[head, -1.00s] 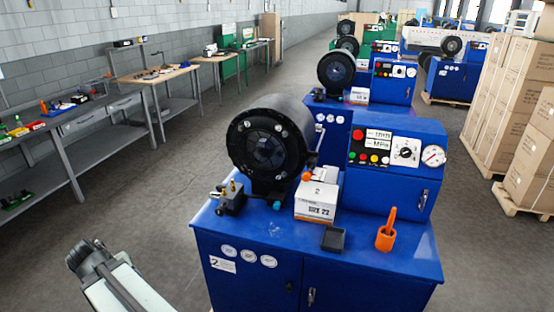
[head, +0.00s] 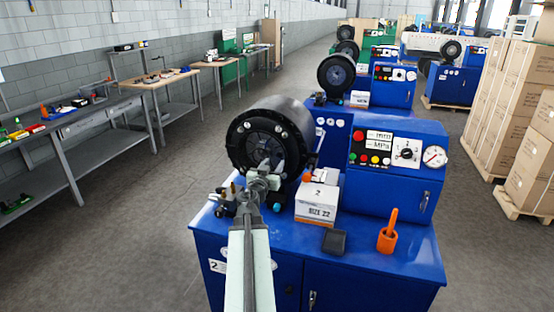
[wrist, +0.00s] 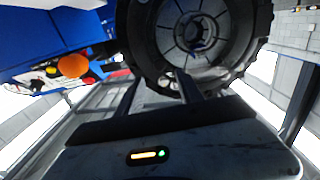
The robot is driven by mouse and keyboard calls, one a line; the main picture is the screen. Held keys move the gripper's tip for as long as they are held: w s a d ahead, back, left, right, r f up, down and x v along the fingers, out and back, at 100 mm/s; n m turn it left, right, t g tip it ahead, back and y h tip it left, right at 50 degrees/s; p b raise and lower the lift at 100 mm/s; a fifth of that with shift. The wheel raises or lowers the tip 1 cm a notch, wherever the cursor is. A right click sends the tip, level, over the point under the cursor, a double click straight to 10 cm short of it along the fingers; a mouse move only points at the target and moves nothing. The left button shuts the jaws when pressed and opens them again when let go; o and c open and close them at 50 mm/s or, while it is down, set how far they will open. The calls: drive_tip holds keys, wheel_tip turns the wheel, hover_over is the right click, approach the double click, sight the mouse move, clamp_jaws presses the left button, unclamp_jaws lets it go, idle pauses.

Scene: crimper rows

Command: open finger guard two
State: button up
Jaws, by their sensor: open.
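The blue crimper (head: 345,268) with a label "2" stands closest in the head view. Its round black crimping head (head: 238,150) has a dark inner face, also seen large in the wrist view (wrist: 215,65). I cannot clearly tell a separate finger guard from this face; my gripper partly hides it. My gripper (head: 263,180) is in front of the lower part of the head. In the wrist view, the two dark fingers of my gripper (wrist: 157,88) are apart, with nothing seen held between them. The right finger overlaps the head's lower edge; I cannot tell whether it touches.
The control panel (head: 398,150) rises behind. More crimpers stand farther back. Workbenches (head: 85,125) line the left; stacked cartons (head: 500,105) stand right.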

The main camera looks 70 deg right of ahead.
sight(280, 155)
drive_tip(key=d, duration=0.6)
drive_tip(key=shift+w+d, duration=0.2)
drive_tip(key=shift+d, duration=0.1)
drive_tip(key=shift+a, duration=0.1)
clamp_jaws()
idle(0.8)
